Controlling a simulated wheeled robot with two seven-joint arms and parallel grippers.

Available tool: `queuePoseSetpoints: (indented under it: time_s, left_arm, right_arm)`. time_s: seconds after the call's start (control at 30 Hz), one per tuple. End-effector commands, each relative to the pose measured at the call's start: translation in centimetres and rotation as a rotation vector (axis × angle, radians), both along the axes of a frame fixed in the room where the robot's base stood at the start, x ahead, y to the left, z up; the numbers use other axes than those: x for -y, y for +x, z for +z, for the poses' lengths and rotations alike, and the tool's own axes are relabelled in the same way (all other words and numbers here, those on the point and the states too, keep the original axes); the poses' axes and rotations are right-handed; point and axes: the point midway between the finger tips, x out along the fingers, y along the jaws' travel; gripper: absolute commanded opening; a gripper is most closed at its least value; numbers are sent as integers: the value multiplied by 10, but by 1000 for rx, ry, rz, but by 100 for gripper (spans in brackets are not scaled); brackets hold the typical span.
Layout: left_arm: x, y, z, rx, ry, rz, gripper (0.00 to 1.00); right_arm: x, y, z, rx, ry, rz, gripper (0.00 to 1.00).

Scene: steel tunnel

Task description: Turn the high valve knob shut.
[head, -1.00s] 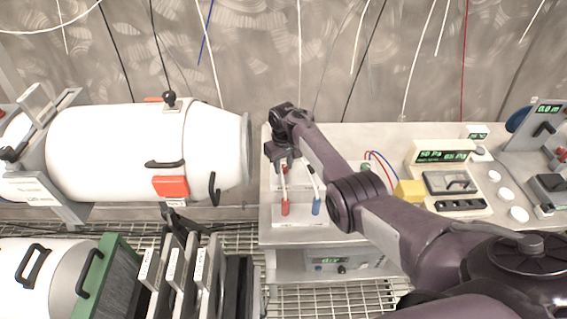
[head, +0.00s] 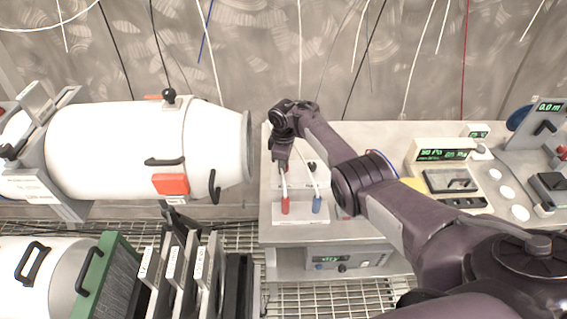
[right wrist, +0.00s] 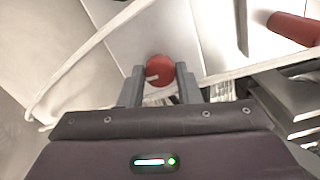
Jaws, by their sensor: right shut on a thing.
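A red round knob (right wrist: 160,72) with a white mark shows in the right wrist view. My right gripper (right wrist: 160,88) has its two grey fingers on either side of it and is shut on it. In the head view my right gripper (head: 283,160) points down over the left part of the bench, and it hides the knob there. The knob's height and how far it is turned are hard to tell. My left gripper is not in view.
Below the gripper, a red-ended lever (head: 285,206) and a blue-ended lever (head: 317,205) stand at a white block on the bench (head: 395,133). A large white vessel (head: 115,150) is close on the left. Instruments (head: 445,165) stand to the right.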

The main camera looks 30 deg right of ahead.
Motion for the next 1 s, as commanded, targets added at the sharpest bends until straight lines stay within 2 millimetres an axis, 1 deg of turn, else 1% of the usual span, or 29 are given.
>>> queuePoseSetpoints:
  time_s: [0.3,0.73,0.77,0.9,1.0]
  left_arm:
    - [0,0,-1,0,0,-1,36]
    - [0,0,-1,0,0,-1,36]
    - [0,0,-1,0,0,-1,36]
    - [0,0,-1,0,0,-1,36]
    - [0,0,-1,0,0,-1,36]
  right_arm:
    - [1,1,1,2,-1,75,8]
    - [0,1,1,2,0,82,8]
    - [0,1,1,2,0,82,34]
    - [0,1,1,2,-1,81,52]
    - [0,0,1,1,-1,81,52]
